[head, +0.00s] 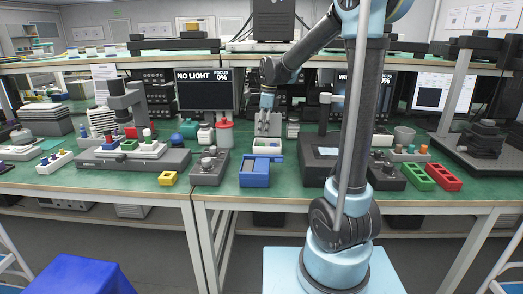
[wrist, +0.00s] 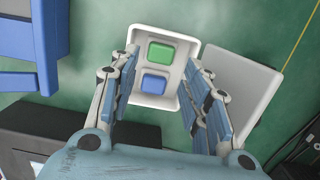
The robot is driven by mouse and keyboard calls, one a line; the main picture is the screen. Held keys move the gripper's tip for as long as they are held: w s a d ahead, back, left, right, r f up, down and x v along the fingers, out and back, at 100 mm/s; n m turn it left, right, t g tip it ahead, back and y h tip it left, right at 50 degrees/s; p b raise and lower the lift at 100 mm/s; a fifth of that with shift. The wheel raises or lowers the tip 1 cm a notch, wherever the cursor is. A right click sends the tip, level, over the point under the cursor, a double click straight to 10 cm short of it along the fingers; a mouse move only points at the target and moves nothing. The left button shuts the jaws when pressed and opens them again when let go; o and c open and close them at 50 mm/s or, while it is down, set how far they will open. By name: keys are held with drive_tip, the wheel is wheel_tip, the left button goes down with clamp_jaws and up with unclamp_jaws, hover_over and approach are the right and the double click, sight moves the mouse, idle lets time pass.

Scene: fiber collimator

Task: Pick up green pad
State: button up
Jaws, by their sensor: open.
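The green pad (wrist: 161,53) lies inside a small white tray (wrist: 153,101), at the tray's far end in the wrist view. A blue pad (wrist: 155,83) lies just nearer to me in the same tray. My gripper (wrist: 162,64) is open and empty, with one finger on each side of the tray as seen from the wrist. In the head view my gripper (head: 268,130) points down above the white tray (head: 276,147). The green pad cannot be made out there. I cannot tell how high the fingertips are above the tray.
A grey-white flat block (wrist: 245,80) stands right of the tray in the wrist view. A blue box (wrist: 28,40) is at the left and a dark box (wrist: 60,130) at the near left. A monitor (head: 207,92) stands behind on the green bench (head: 222,188).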

sight(262, 144)
drive_tip(key=shift+w+a+f, duration=0.1)
drive_tip(key=shift+a+f, duration=0.1)
drive_tip(key=shift+f, duration=1.5)
drive_tip(key=shift+w+a+f, duration=0.1)
drive_tip(key=shift+a+f, duration=0.05)
drive_tip(key=shift+f, duration=1.55)
drive_tip(key=c, duration=0.7)
